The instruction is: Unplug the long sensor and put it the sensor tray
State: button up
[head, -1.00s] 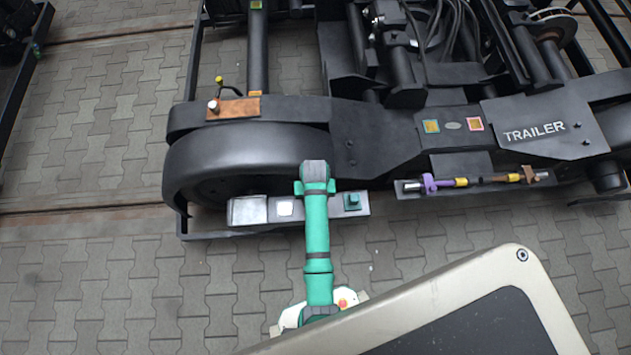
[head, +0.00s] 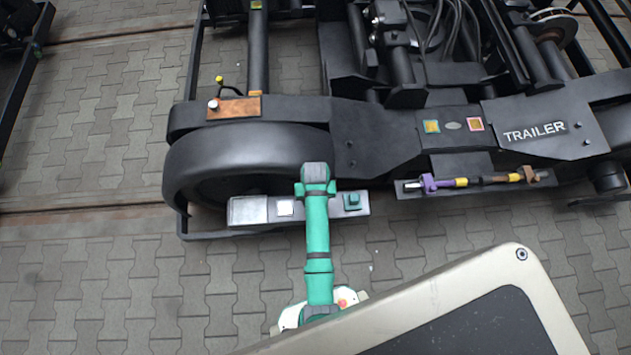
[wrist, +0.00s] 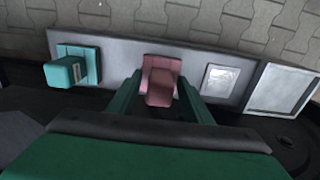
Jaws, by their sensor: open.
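My gripper (wrist: 158,100) is open in the wrist view, its two green fingers on either side of a pink sensor (wrist: 161,72). I cannot tell whether they touch it. The pink sensor stands in a pink socket on a grey bar (wrist: 122,60). A teal sensor (wrist: 66,72) is plugged in at the left of that bar; it also shows in the head view (head: 352,201). I cannot tell for sure which sensor is the long one. At the bar's other end is an open-looking silver tray (wrist: 281,88), in the head view too (head: 248,210). My arm hides the pink sensor in the head view.
A white square socket (wrist: 219,78) lies between pink sensor and tray. The bar is beside a black bogie frame (head: 375,140) with a wheel (head: 240,160). A black shelf (head: 410,194) holds a purple and yellow rod to the right. Paving (head: 130,290) in front is clear.

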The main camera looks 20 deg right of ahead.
dwell(0.4)
grip_shut()
jog(key=shift+r, duration=0.2)
jog(key=shift+r, duration=2.8)
jog(key=shift+w, duration=0.1)
